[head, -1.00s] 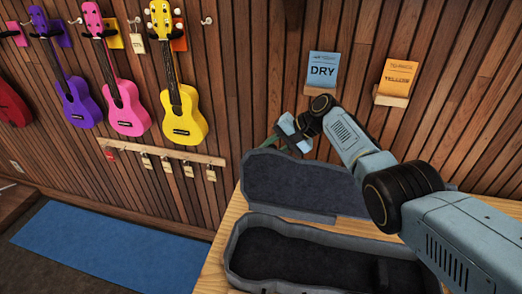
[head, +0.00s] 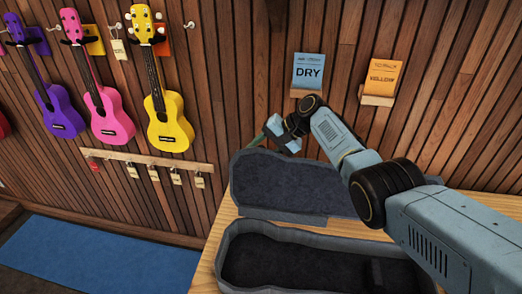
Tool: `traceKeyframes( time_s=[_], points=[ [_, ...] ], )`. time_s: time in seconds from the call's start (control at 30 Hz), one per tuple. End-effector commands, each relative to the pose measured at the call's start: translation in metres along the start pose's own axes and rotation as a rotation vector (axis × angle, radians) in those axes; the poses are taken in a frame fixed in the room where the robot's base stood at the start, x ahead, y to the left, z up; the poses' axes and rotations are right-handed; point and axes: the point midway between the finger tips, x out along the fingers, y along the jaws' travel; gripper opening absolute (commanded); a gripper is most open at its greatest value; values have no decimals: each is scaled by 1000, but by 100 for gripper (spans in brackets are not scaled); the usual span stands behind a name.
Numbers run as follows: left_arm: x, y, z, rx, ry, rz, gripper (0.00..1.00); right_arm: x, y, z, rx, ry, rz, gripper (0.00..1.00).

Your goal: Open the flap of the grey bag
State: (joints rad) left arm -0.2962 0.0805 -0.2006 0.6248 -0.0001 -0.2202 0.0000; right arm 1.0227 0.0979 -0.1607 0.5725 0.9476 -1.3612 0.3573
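The grey bag (head: 226,268) lies on the wooden table at the lower middle right, its dark padded inside showing. Its flap (head: 285,188) stands raised behind the body, inner side towards me, so the bag is open. My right gripper (head: 266,135) is at the flap's upper left edge, seen small and partly from behind. Whether it touches the flap or grips its edge I cannot tell. My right arm crosses in front of the flap's right part and hides it. My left gripper is out of view.
A wooden table (head: 208,273) holds the bag. Purple, pink and yellow ukuleles (head: 170,122) hang on the slatted wall, above a rail with tags (head: 150,160). A blue DRY card (head: 308,72) and a yellow card (head: 382,78) are behind my arm. A blue mat (head: 95,255) lies on the floor.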

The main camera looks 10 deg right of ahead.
Motion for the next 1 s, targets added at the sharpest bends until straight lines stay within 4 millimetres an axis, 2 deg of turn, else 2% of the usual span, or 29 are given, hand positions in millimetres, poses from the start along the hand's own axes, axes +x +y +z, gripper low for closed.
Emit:
traceKeyframes(
  time_s=[0.3, 0.47, 0.57, 0.7, 0.9, 1.0],
  points=[
    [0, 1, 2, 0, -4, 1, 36, 0, -1, 1, 1, -3, -1, 48],
    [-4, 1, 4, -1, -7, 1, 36, -12, -1, 0, -1, -2, -3, 48],
    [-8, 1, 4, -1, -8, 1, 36, -27, -1, 0, 0, -1, -1, 48],
    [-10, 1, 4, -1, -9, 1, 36, -58, 0, 0, -2, 2, -2, 48],
    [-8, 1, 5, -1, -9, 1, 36, -101, 0, 0, 0, 2, -1, 48],
    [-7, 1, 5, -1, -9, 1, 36, -117, 0, 0, -1, 1, -1, 48]
  ],
)
